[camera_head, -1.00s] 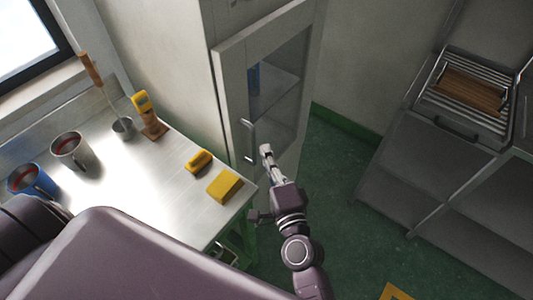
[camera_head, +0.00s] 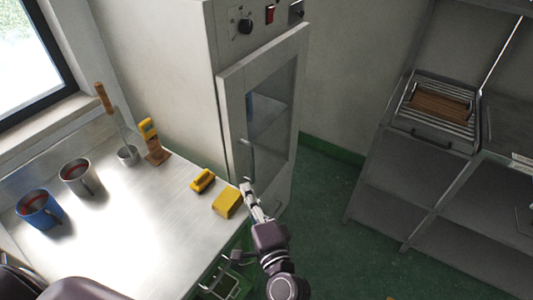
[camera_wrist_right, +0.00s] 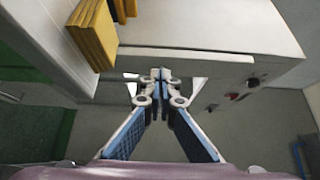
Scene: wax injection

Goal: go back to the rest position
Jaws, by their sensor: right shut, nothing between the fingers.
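My right gripper (camera_head: 250,194) is shut and empty in the head view, in front of the lower part of the cabinet door and just right of the table corner. In the right wrist view, its fingertips (camera_wrist_right: 161,76) meet, with nothing between them. My left gripper does not show; only a dark purple part of my own body shows at the bottom left.
A grey shelf (camera_head: 400,170) stands right. Green floor between is clear.

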